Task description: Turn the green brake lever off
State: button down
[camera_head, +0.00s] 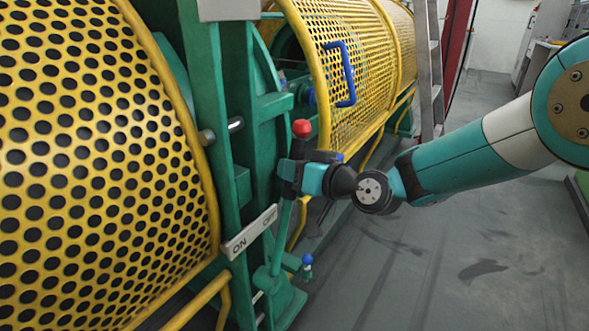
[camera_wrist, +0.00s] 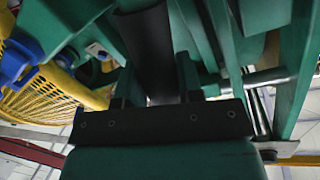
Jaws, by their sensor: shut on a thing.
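The green brake lever (camera_head: 281,238) stands nearly upright at the machine's frame, its top leaning slightly right. It has a black grip and a red knob (camera_head: 302,128). A white ON/OFF plate (camera_head: 250,232) is beside it, and the lever is by the OFF end. My gripper (camera_head: 291,172) is shut on the black grip, just below the knob. In the wrist view, the dark grip (camera_wrist: 150,50) runs up between my gripper's fingers (camera_wrist: 155,95). The part of the grip inside the jaws is hidden.
A yellow perforated guard (camera_head: 90,160) fills the left. Another yellow mesh guard (camera_head: 350,70) with a blue handle (camera_head: 347,75) is behind the lever. A grey ladder (camera_head: 430,80) stands farther back. The grey floor (camera_head: 450,265) on the right is clear.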

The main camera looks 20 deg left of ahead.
jog(key=shift+w+d+f, duration=0.1)
jog(key=shift+w+d, duration=0.05)
jog(key=shift+w, duration=0.05)
jog(key=c, duration=0.8)
grip_release()
jog(key=shift+s+d, duration=0.1)
jog(key=shift+d, duration=0.2)
jog(key=v, duration=1.6)
jog(key=shift+s+d+b, duration=0.15)
jog(key=shift+d+b, duration=0.1)
jog(key=shift+b, duration=0.05)
